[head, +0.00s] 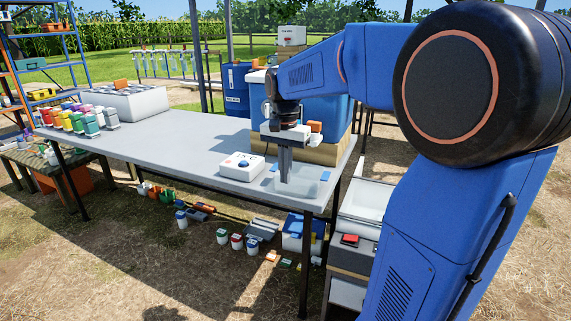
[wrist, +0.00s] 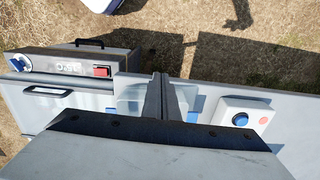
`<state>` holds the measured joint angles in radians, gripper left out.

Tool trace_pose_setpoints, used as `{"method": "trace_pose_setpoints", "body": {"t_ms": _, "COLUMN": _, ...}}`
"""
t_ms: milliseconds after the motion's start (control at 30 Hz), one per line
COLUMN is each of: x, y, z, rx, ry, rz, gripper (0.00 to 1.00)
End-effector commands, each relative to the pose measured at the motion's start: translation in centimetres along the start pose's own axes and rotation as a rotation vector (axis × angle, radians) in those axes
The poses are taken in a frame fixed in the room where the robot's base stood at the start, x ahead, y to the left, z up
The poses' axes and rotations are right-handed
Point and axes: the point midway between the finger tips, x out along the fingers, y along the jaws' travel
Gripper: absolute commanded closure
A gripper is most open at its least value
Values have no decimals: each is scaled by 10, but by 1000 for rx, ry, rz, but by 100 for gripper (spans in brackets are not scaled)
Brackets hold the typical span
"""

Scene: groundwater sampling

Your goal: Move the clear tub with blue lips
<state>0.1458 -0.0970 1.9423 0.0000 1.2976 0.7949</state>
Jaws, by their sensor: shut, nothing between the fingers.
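The clear tub with blue lips (head: 308,187) stands at the near right end of the grey table, close to its edge. A small blue lip shows at each side of it. My gripper (head: 285,180) points down over the middle of the tub, its fingers shut with nothing between them. I cannot tell whether the fingertips touch the tub or reach into it. In the wrist view the shut fingers (wrist: 158,92) cover the tub's middle; part of its clear wall (wrist: 130,100) shows to their left and a blue lip to their right.
A white box with a blue button (head: 241,167) sits just left of the tub on the grey table (head: 180,145). Coloured bottles (head: 75,119) line the far left. A drawer cabinet (head: 357,232) stands right of the table.

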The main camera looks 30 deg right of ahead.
Motion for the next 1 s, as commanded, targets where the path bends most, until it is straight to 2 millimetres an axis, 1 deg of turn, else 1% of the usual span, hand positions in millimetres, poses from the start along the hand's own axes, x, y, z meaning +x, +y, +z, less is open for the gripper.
{"method": "trace_pose_setpoints", "body": {"t_ms": 33, "x": 9, "y": 0, "z": 0, "rx": 0, "ry": -1, "rz": 1, "gripper": 100}}
{"method": "trace_pose_setpoints", "body": {"t_ms": 100, "x": 21, "y": 0, "z": 0, "rx": 0, "ry": -2, "rz": 2, "gripper": 100}}
{"method": "trace_pose_setpoints", "body": {"t_ms": 300, "x": 50, "y": 0, "z": 0, "rx": -1, "ry": -1, "rz": 1, "gripper": 100}}
{"method": "trace_pose_setpoints", "body": {"t_ms": 400, "x": 48, "y": 0, "z": -17, "rx": 2, "ry": 0, "rz": 0, "gripper": 100}}
{"method": "trace_pose_setpoints", "body": {"t_ms": 600, "x": 47, "y": 0, "z": -35, "rx": 0, "ry": 1, "rz": -1, "gripper": 100}}
{"method": "trace_pose_setpoints", "body": {"t_ms": 733, "x": 47, "y": 0, "z": -39, "rx": -1, "ry": 0, "rz": 0, "gripper": 100}}
{"method": "trace_pose_setpoints", "body": {"t_ms": 1000, "x": 47, "y": 0, "z": -40, "rx": -1, "ry": 1, "rz": -1, "gripper": 100}}
